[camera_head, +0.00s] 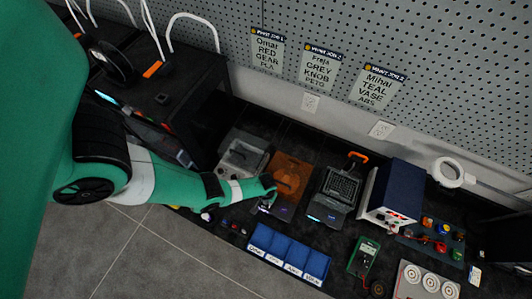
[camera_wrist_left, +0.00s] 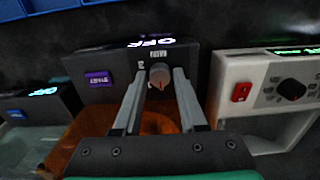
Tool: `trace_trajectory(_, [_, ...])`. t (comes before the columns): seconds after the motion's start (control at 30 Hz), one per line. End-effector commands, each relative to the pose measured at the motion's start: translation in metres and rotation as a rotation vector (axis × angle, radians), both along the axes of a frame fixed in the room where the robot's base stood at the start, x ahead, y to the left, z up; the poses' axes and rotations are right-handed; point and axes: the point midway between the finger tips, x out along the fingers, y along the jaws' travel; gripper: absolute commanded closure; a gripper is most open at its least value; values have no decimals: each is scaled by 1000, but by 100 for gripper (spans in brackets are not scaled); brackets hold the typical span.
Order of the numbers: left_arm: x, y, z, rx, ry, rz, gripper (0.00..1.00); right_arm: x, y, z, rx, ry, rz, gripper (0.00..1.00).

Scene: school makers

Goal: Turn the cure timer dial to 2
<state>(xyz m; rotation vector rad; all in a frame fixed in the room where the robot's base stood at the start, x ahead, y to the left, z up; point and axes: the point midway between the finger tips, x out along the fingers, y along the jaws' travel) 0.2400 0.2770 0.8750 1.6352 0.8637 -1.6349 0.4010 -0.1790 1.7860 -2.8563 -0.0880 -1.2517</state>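The curing unit has a translucent orange cover (camera_head: 291,174) and a black front panel (camera_wrist_left: 112,62). Its display (camera_wrist_left: 150,43) reads OFF, appearing upside down in the left wrist view. The cure timer dial (camera_wrist_left: 160,75) is a small grey knob with an orange pointer mark, on that panel near a purple START button (camera_wrist_left: 98,78). My left gripper (camera_wrist_left: 160,72) is open, with one finger on each side of the dial and a small gap visible on both sides. In the head view the left gripper (camera_head: 268,202) is at the unit's front and hides the dial. My right gripper is not in view.
A grey-white device (camera_wrist_left: 290,88) with a black knob and red switch stands close beside the unit. A black machine (camera_head: 338,190) stands on its other side. Blue labelled bins (camera_head: 290,252) lie in front. A power supply (camera_head: 393,192) and multimeter (camera_head: 364,255) are further right.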

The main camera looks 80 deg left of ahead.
Motion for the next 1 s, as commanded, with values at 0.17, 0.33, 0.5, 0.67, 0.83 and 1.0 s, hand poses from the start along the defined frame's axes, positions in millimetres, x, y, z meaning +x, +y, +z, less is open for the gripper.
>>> trace_trajectory(0.17, [0,0,0,0,0,0,93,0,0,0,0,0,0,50])
trace_trajectory(0.33, [0,0,0,0,0,0,100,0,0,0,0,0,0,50])
trace_trajectory(0.5, [0,0,0,0,0,-8,100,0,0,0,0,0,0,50])
trace_trajectory(0.67, [0,0,0,0,0,-45,100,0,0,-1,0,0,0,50])
trace_trajectory(0.83, [0,0,-1,-1,1,-130,100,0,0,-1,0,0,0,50])
trace_trajectory(1.0, [0,0,-1,0,0,-262,100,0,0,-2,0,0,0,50])
